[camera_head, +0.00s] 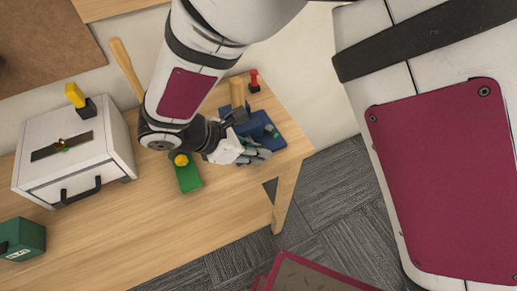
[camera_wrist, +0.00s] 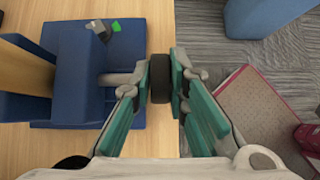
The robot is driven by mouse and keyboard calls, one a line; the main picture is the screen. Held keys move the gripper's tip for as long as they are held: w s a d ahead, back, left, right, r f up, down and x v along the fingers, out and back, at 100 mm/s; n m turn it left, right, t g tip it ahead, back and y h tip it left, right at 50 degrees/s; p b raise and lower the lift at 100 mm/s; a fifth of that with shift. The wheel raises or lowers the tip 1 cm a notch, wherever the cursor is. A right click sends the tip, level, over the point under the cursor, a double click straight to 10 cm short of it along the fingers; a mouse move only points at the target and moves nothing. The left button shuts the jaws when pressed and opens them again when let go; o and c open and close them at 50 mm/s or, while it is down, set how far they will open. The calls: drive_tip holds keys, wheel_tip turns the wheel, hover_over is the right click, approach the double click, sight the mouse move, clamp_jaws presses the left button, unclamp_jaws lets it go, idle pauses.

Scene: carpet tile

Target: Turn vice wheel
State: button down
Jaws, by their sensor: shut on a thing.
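The blue vice (camera_head: 265,128) stands at the right end of the wooden bench. In the wrist view its blue body (camera_wrist: 75,60) fills the left side, and a grey screw runs right from it to the black wheel (camera_wrist: 160,78). My gripper (camera_wrist: 161,92) has its teal-padded fingers on both sides of the wheel and is shut on it. In the head view my gripper (camera_head: 258,155) is at the vice's front side, and the wheel is hidden behind the fingers. A wooden block (camera_head: 237,92) stands at the vice's jaws.
On the bench (camera_head: 120,225) are a white drawer box (camera_head: 85,150), a dark green box (camera_head: 22,240), a green piece with a yellow knob (camera_head: 188,178) and a red-topped item (camera_head: 254,80). Grey carpet (camera_head: 330,195) lies beyond the bench's right edge.

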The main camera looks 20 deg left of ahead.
drive_tip(key=shift+t+h, duration=0.4)
drive_tip(key=c, duration=1.6)
unclamp_jaws()
drive_tip(key=shift+o, duration=0.2)
drive_tip(key=shift+s+a, duration=0.1)
drive_tip(key=v, duration=1.2)
